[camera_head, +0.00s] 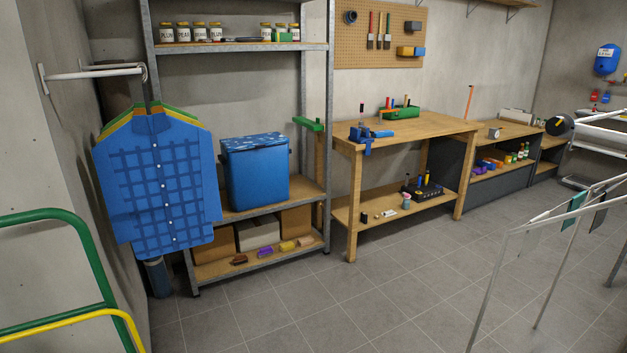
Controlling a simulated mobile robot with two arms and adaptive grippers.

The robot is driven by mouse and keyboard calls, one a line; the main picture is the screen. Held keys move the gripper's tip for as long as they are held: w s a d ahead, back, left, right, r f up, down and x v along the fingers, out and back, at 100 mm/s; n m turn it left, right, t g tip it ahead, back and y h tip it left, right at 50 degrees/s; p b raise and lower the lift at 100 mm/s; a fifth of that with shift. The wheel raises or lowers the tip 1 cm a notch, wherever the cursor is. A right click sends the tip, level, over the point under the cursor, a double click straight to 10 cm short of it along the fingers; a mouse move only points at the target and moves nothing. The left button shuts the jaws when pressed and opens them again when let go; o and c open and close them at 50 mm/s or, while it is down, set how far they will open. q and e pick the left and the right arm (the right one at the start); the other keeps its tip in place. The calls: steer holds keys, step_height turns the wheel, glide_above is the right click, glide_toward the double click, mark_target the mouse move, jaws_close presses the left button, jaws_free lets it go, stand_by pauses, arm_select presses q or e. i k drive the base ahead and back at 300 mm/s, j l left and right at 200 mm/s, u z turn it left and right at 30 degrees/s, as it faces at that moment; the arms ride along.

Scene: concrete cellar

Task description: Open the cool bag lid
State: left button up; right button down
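The cool bag (258,180) is a blue box-shaped bag on the middle board of the metal shelf unit, left of the picture's middle. Its patterned blue lid (253,141) lies flat on top and looks closed. No hand or tool touches it. Neither of my grippers shows in the head view, so nothing of their state can be seen.
Blue checked shirts (157,183) hang on a wall rail left of the bag. A green and yellow tubular frame (75,235) stands at front left, a metal drying rack (545,222) at right. A workbench (405,131) stands beside the shelf (235,48). The tiled floor (335,310) between is clear.

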mark_target(263, 140)
steer(key=i+u, duration=0.1)
steer(key=i, duration=0.55)
steer(key=i+l+u, duration=0.15)
steer(key=i, duration=0.5)
steer(key=i+l+u, duration=0.1)
steer(key=i, duration=0.55)
steer(key=l, duration=0.1)
